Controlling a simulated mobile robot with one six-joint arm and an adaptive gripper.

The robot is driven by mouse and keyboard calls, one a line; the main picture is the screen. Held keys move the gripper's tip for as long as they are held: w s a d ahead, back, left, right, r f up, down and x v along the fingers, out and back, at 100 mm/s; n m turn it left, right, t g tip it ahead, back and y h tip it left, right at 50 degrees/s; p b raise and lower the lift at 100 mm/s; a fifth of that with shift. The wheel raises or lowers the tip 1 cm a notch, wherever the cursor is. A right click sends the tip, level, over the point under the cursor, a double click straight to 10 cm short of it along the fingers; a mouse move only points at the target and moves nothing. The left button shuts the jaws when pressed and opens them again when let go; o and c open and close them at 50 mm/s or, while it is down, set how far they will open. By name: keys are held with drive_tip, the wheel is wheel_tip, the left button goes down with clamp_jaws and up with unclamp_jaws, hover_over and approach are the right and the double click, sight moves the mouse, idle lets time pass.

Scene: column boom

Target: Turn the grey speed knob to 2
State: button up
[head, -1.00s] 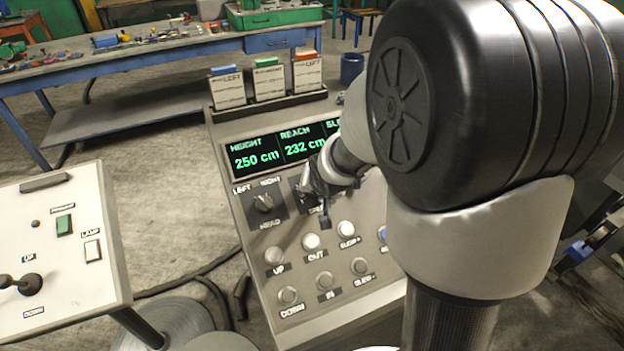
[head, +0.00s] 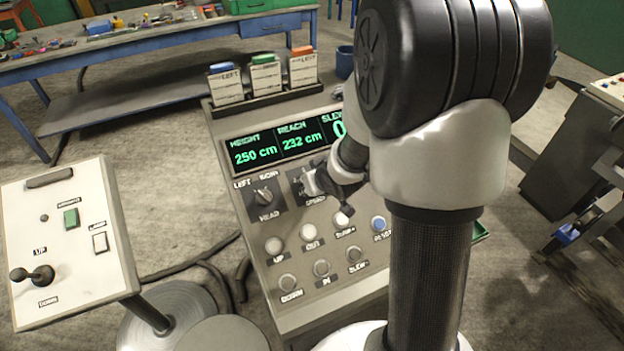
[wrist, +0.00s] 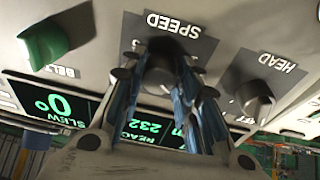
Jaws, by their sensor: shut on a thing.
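The grey speed knob (wrist: 170,64) shows in the wrist view on a dark plate labelled SPEED (wrist: 180,27), which appears upside down there. My gripper (wrist: 165,78) is shut on the knob, one finger on each side of it. In the head view my gripper (head: 326,186) is at the console's speed plate (head: 299,183), and the knob is hidden behind it. The knob's pointer and the scale numbers cannot be read.
The head knob (head: 264,196) is close on the left. Rows of round buttons (head: 311,232) lie below. The display (head: 283,145) reads height 250 cm and reach 232 cm. A green belt switch (wrist: 46,42) shows in the wrist view. A lever panel (head: 65,240) stands at left.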

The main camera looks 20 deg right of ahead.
drive_tip(key=shift+f, duration=0.1)
idle(0.3)
drive_tip(key=o, duration=1.1)
drive_tip(key=shift+c, duration=0.2)
drive_tip(key=v, duration=1.2)
